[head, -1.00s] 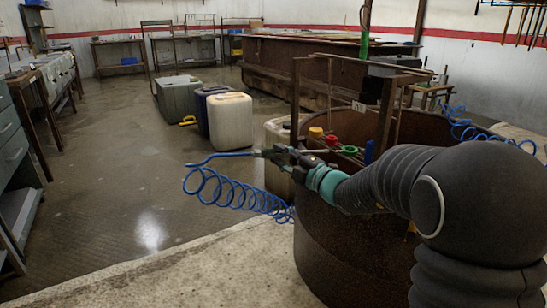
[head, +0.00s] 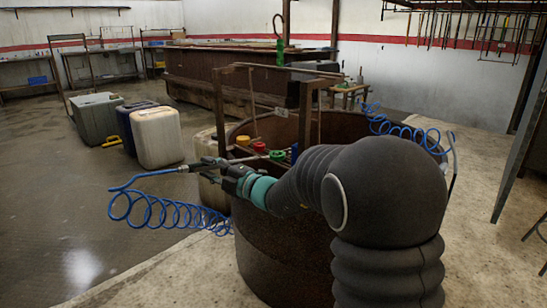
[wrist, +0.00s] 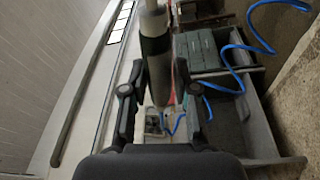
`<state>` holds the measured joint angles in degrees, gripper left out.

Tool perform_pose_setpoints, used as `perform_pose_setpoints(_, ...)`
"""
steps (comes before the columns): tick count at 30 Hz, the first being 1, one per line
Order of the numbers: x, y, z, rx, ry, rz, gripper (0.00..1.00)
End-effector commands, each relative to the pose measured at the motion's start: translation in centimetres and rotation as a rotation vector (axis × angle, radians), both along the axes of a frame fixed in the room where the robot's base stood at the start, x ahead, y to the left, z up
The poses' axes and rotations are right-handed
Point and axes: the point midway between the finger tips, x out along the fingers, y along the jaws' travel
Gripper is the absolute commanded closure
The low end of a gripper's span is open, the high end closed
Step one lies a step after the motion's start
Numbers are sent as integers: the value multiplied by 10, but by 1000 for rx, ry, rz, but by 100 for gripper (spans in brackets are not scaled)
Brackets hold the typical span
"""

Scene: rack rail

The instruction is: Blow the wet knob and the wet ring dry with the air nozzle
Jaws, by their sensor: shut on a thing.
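My gripper (head: 210,167) is shut on the air nozzle (head: 190,167), beside the rusty round tub, with a blue coiled hose (head: 150,208) hanging from the nozzle's left end. In the wrist view the nozzle's grey and black body (wrist: 155,60) stands between the fingers. Small coloured parts sit by the tub's frame: a yellow one (head: 243,140), a red one (head: 259,146) and a green one (head: 277,154). I cannot tell which are the knob and the ring, or see any wetness on them.
The rusty tub (head: 262,245) stands close, with an upright metal frame (head: 250,105) at its rim. A white canister (head: 157,138) and a grey bin (head: 95,118) stand on the floor behind. A second blue coil (head: 400,130) lies at the back right. The floor at left is open.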

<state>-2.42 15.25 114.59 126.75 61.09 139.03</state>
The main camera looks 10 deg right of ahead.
Motion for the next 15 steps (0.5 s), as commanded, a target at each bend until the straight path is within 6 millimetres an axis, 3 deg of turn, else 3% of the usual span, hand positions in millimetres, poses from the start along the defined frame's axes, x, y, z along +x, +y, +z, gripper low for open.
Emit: perform_pose_setpoints(15, -17, 25, 29, 0, -2, 2, 100)
